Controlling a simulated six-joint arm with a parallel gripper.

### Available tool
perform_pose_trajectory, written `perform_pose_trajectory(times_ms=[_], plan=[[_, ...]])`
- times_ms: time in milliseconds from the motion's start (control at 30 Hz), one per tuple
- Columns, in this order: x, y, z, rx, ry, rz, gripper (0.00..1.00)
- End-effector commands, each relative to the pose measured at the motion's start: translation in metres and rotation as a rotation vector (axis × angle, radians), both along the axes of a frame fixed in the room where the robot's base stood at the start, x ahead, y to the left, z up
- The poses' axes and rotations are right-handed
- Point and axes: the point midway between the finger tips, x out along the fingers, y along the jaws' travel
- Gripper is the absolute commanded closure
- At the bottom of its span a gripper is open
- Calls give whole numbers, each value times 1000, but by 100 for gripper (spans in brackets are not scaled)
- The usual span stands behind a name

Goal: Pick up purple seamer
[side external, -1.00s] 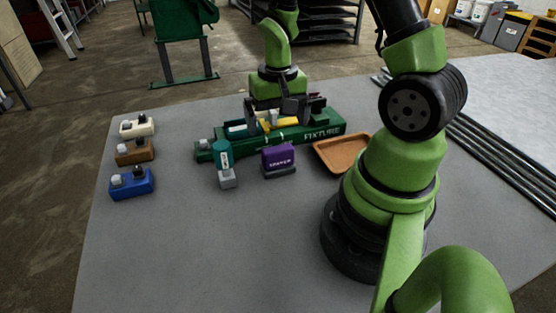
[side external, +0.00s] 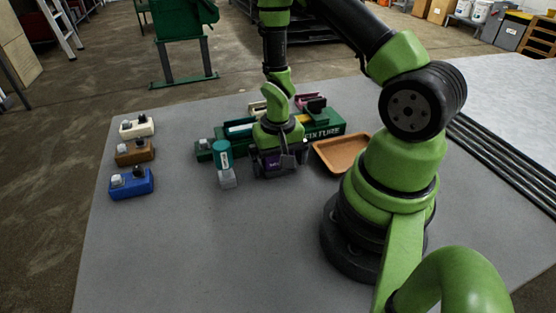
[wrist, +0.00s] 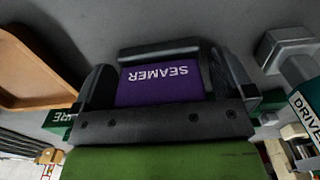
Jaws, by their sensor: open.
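The purple seamer (side external: 271,161) stands on the grey table in front of the green fixture. In the wrist view, the seamer (wrist: 160,84) shows its upside-down white lettering and a dark grey edge. My gripper (side external: 277,170) is low over it, with one finger on each side of the purple body. In the wrist view my gripper (wrist: 160,88) is open around the seamer. Whether either finger touches the seamer cannot be told. Part of the seamer is hidden by my gripper in the side view.
A teal and grey driver (side external: 224,165) stands close to the left. The green fixture (side external: 326,131) with several tools is just behind. An orange-brown tray (side external: 338,153) lies to the right. White, brown (side external: 134,152) and blue (side external: 131,184) blocks stand at the left. The front of the table is clear.

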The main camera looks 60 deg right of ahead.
Motion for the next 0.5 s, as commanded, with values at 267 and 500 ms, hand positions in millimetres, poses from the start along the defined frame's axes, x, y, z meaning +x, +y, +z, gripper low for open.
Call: perform_pose_trajectory(times_ms=[267,500], plan=[[0,0,-1,-1,-1,0,14],[0,0,0,-1,-1,0,50]])
